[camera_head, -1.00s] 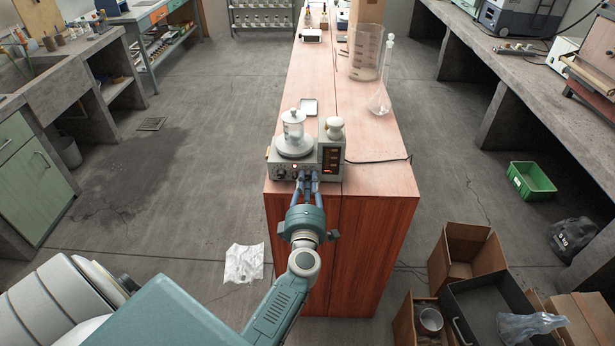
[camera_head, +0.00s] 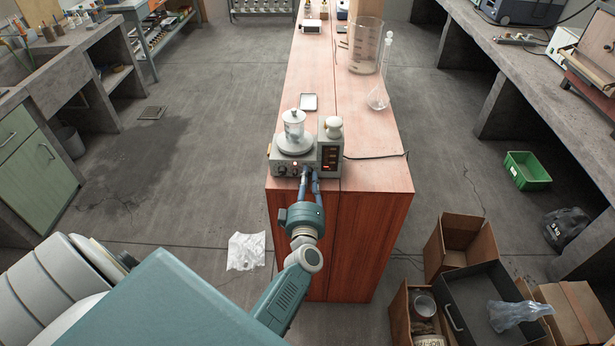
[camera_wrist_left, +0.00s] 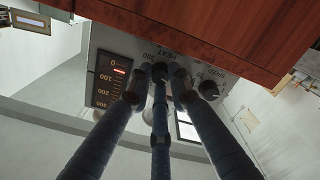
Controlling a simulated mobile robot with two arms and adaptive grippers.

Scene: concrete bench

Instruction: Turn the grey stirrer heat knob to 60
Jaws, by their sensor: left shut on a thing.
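In the left wrist view the panel appears upside down; the display (camera_wrist_left: 112,83) has a 0-to-300 scale and a red mark close to 0. My left gripper (camera_head: 310,172) is at the front panel. Its three blue fingers (camera_wrist_left: 160,78) close around the dark heat knob (camera_wrist_left: 159,67) under the HEAT lettering. The knob's pointer is hidden. My right gripper is out of view.
A second knob (camera_wrist_left: 208,90) with a white mark sits close beside the fingers. A cable (camera_head: 375,157) trails right.

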